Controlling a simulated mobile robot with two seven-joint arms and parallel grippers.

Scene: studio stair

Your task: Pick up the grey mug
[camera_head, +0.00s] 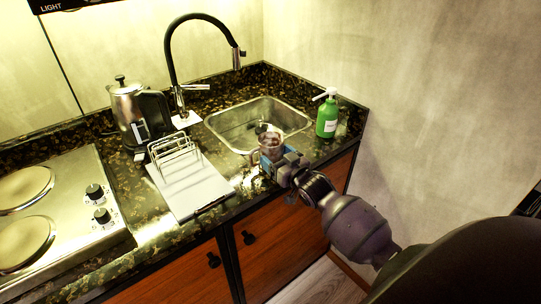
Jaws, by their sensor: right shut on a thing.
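The grey mug (268,143) is at the front edge of the sink, near the counter's right end. My right gripper (270,158) is shut on the mug from the front right. Its blue-grey jaws cover the lower part of the mug, so I cannot tell whether the mug touches the counter. My left gripper is not in view.
A steel sink (225,128) with a black tap (170,55) lies behind the mug. A green soap bottle (327,118) stands at right. A dish rack (175,155) on a white board (190,190), a kettle (127,105) and a hob (60,190) are left.

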